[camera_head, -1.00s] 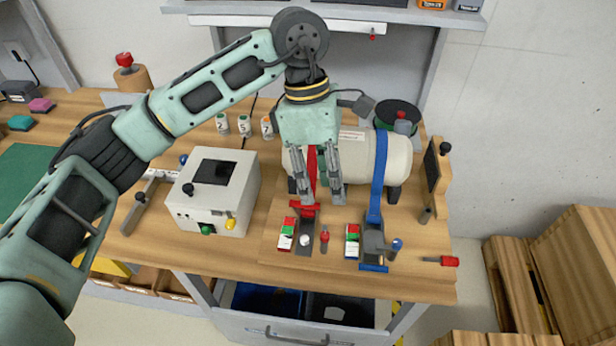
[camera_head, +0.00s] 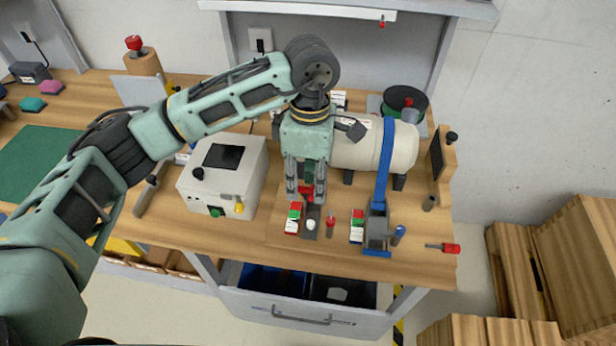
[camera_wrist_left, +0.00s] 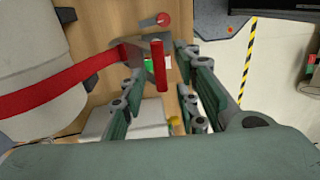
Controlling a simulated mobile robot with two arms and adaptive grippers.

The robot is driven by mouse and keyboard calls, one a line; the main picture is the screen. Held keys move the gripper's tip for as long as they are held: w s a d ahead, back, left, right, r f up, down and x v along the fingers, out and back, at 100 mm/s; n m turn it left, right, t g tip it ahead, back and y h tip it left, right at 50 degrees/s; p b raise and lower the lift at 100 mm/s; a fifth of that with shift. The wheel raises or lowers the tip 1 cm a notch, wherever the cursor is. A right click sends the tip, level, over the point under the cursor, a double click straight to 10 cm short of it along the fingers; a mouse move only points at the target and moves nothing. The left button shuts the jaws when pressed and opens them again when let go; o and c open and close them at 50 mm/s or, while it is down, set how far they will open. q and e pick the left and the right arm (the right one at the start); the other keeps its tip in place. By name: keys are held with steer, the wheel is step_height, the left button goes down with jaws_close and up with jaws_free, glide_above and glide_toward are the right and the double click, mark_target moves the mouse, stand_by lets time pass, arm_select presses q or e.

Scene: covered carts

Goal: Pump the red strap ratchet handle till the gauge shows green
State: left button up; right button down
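The red ratchet handle (camera_head: 306,190) sits on the red strap's ratchet (camera_head: 311,222) near the bench's front; my left gripper partly hides it. In the left wrist view the handle (camera_wrist_left: 158,66) is a red bar, with the red strap (camera_wrist_left: 50,90) running left over the pale tank. My left gripper (camera_head: 306,198) points down with its fingers apart, one on each side of the handle; gaps show between fingers and bar. The gauge block (camera_head: 293,218) left of the ratchet shows red, green and white faces; its reading is too small to tell. My right gripper is out of view.
The blue strap's ratchet (camera_head: 377,230) and its gauge block (camera_head: 357,226) stand just right. A small red-topped peg (camera_head: 330,224) stands between. A white box (camera_head: 222,178) stands left, the tank (camera_head: 350,145) behind. A red-handled tool (camera_head: 445,247) lies right.

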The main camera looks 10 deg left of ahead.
arm_select(q)
steer(key=c, duration=0.5)
jaws_close()
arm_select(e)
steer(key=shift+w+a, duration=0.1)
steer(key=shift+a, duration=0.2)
arm_select(q)
steer(key=shift+w, duration=0.1)
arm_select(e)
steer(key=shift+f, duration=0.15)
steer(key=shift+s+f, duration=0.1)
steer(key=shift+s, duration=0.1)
